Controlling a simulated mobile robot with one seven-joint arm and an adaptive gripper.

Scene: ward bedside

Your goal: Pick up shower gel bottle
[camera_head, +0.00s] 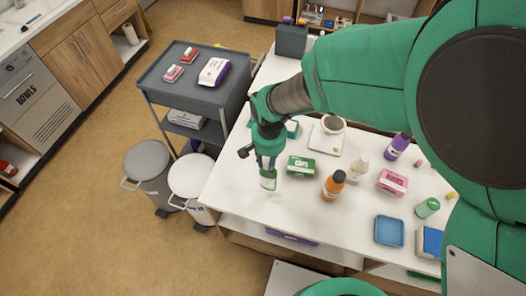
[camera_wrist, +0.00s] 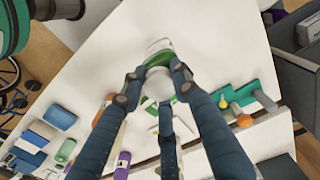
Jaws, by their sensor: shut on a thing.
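My gripper (camera_head: 268,164) points down over the left part of the white table (camera_head: 237,190). It is shut on a small green-and-white bottle (camera_head: 268,181), which I take to be the shower gel bottle; its label is too small to read. In the wrist view the bottle (camera_wrist: 159,52) sits between the fingertips, its lower part partly hidden by the fingers. I cannot tell whether it touches the table.
A grey cart (camera_head: 160,86) and lidded bins (camera_head: 190,176) stand left. The table's front left is bare.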

